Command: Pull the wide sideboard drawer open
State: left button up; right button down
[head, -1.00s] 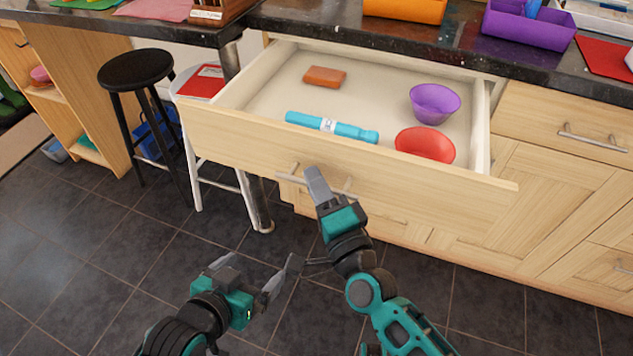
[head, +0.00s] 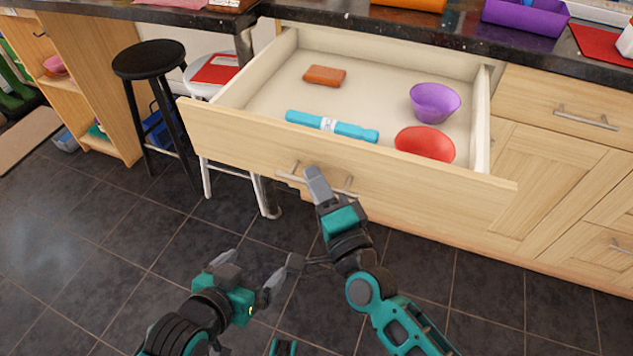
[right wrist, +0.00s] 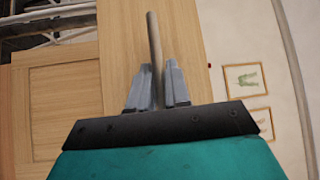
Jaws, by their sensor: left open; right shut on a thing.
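The wide sideboard drawer (head: 410,188) stands pulled out in the head view, its inside in plain sight. Its bar handle (head: 288,176) is on the front, and the handle also shows in the right wrist view (right wrist: 154,45). My right gripper (head: 314,178) is at the middle of the handle. In the right wrist view its two fingers (right wrist: 157,88) are shut on the bar, one on each side. My left gripper (head: 258,278) is open and empty, low over the floor, left of my right arm and apart from the drawer.
In the drawer lie a brown block (head: 324,76), a blue tube (head: 332,126), a purple bowl (head: 435,101) and a red bowl (head: 425,143). A black stool (head: 149,60) and a white stool (head: 204,88) stand left. Tiled floor (head: 90,240) is free in front.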

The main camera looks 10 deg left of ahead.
jog(key=c, duration=1.2)
grip_release()
jog(key=v, duration=0.7)
jog(key=shift+s, duration=0.2)
jog(key=shift+d+f, duration=0.1)
jog(key=shift+d, duration=0.05)
